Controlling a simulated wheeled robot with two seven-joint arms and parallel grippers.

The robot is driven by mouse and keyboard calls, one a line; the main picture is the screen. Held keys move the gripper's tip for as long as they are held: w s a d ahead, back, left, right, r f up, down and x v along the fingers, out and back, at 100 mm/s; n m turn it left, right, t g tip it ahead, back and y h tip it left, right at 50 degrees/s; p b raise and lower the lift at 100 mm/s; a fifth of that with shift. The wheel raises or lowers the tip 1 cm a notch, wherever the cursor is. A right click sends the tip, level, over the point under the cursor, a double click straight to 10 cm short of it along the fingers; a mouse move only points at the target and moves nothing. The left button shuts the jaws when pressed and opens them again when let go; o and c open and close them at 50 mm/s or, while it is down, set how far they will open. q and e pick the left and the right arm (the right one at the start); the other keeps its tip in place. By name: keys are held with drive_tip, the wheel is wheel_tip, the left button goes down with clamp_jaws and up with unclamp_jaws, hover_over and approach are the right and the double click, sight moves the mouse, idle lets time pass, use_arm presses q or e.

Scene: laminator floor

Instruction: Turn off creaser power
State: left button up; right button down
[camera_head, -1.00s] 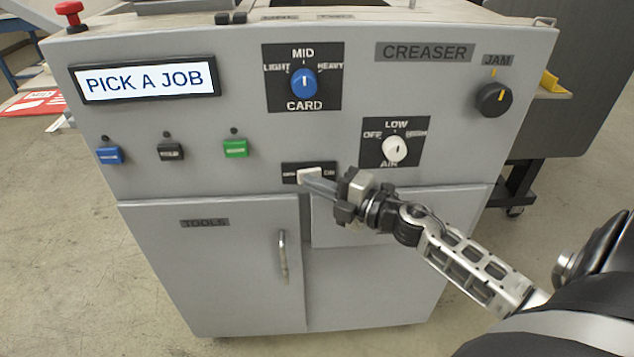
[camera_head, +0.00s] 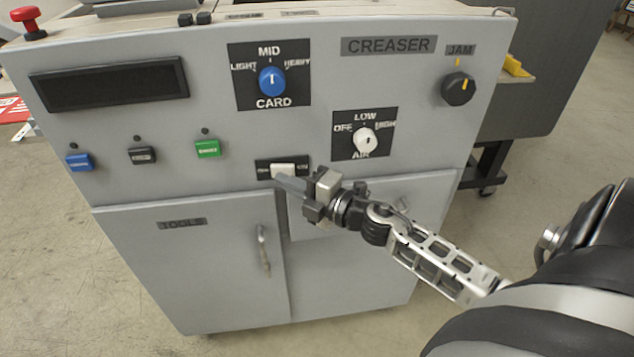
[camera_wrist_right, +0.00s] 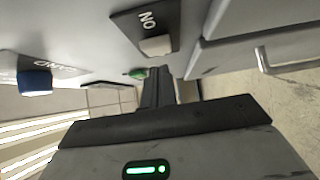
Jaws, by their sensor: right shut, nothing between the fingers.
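The creaser (camera_head: 220,120) is a grey cabinet in front of me in the head view. Its power switch, a white rocker (camera_head: 283,169) on a black plate, sits low on the panel. The right wrist view shows the rocker (camera_wrist_right: 157,45) beside the word ON. My right gripper (camera_head: 281,181) is shut and empty, its fingertips at the rocker's lower edge; I cannot tell whether they touch it. The display (camera_head: 110,84) at the panel's upper left is dark. My left gripper is not in view.
A blue card knob (camera_head: 271,81), a white air knob (camera_head: 365,140) and a black jam knob (camera_head: 458,89) stick out of the panel. Blue (camera_head: 79,162), black (camera_head: 142,155) and green (camera_head: 207,148) buttons are to the left. A red emergency button (camera_head: 27,20) stands on top. A door handle (camera_head: 263,250) is below.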

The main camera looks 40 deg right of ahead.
use_arm(q)
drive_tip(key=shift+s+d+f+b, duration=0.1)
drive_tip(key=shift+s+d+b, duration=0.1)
drive_tip(key=shift+b, duration=0.45)
use_arm(e)
drive_tip(key=s, duration=1.2)
drive_tip(key=shift+a, duration=0.2)
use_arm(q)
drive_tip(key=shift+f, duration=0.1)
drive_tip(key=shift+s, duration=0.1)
use_arm(e)
drive_tip(key=s+a+f+m+g+h, duration=0.1)
drive_tip(key=s+a+f+m+g, duration=0.2)
drive_tip(key=a+f+m, duration=0.3)
drive_tip(key=s+a+f+m+g+h, duration=0.2)
drive_tip(key=a+f+m, duration=0.5)
drive_tip(key=m, duration=0.6)
drive_tip(key=s+f+g, duration=0.1)
drive_tip(key=s, duration=0.1)
drive_tip(key=shift+s+a+f+m, duration=0.15)
drive_tip(key=shift+s+a+m, duration=0.15)
drive_tip(key=shift+m, duration=0.1)
